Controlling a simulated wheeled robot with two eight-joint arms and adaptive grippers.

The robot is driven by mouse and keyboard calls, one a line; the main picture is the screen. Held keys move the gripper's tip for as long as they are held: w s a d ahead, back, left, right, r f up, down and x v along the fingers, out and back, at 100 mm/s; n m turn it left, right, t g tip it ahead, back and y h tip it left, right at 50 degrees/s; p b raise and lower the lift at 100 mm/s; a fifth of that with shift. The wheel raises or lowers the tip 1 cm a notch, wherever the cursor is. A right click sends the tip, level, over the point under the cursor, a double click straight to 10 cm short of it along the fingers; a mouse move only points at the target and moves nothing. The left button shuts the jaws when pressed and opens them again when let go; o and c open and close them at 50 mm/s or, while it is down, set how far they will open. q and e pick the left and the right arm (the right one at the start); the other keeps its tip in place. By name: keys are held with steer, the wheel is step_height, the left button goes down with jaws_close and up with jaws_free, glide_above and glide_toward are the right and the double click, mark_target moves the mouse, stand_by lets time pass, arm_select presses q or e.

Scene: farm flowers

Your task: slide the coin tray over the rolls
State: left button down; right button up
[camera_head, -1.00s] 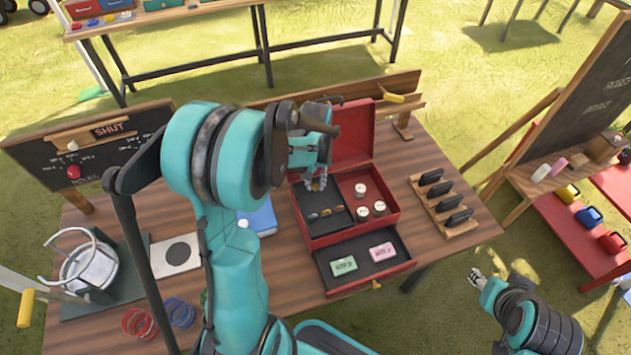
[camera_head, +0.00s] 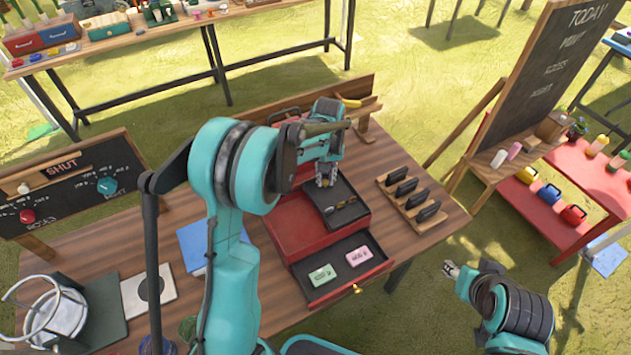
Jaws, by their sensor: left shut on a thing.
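The red cash box (camera_head: 296,226) stands on the wooden table with its lid up at the back, partly behind my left arm. The dark coin tray (camera_head: 352,210), with a few coins in it, sits over the box's right half. No rolls show; the tray covers the place where they stood. The box's left half shows bare red floor. My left gripper (camera_head: 327,183) points down at the tray's back left part and is shut on it. My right gripper (camera_head: 451,269) is off the table's right side, away from the box; its fingers are too small to judge.
The box's front drawer (camera_head: 318,296) is pulled out, with a green bundle (camera_head: 322,275) and a pink bundle (camera_head: 359,256). A wooden rack (camera_head: 426,222) of black stamps stands right of the box. A blue book (camera_head: 205,246) lies to the left.

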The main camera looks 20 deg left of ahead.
arm_select(q)
steer(key=shift+w+d, duration=0.1)
steer(key=shift+w, duration=0.05)
steer(key=c, duration=1.7)
jaws_free()
steer(key=shift+o, duration=1.4)
steer(key=shift+w+d, duration=0.1)
steer(key=shift+r, duration=0.15)
step_height(320, 180, up, 12)
